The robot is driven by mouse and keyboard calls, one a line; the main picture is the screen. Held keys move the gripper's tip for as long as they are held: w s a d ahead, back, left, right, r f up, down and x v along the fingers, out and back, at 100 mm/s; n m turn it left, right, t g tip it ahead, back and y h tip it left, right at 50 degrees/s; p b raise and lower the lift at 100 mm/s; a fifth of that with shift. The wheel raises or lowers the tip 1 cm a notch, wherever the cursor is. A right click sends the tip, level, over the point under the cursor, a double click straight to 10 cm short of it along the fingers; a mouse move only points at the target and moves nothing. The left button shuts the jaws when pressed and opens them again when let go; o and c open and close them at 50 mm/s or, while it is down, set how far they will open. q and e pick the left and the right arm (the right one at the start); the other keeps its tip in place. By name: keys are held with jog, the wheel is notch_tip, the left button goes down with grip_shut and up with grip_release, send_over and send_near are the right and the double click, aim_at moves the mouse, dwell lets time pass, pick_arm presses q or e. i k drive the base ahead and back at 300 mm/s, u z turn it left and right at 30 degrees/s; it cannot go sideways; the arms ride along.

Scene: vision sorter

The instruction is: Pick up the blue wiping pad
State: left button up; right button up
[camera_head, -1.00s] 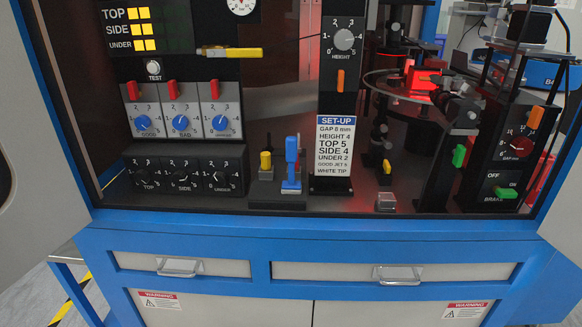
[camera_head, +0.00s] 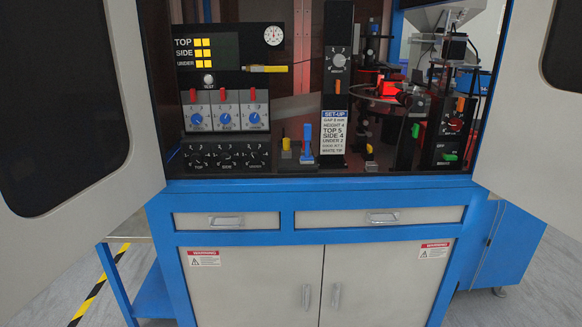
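A small blue upright piece (camera_head: 307,142) stands on a dark holder block (camera_head: 298,167) on the cabinet's inner floor, left of the white SET-UP card. It looks like the blue wiping pad on a handle, but it is too small to be sure. A shorter yellow piece (camera_head: 286,144) stands just to its left on the same block. Neither of my grippers shows in this view.
The SET-UP card (camera_head: 334,132) and its dark post stand close on the right of the blue piece. The dial panel (camera_head: 226,155) is on the left. Open doors (camera_head: 135,95) flank the cabinet on both sides. Drawers (camera_head: 378,217) lie below the sill.

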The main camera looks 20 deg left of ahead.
aim_at(307, 159)
jog(key=z, duration=0.9)
jog(key=i, duration=1)
jog(key=u, duration=0.45)
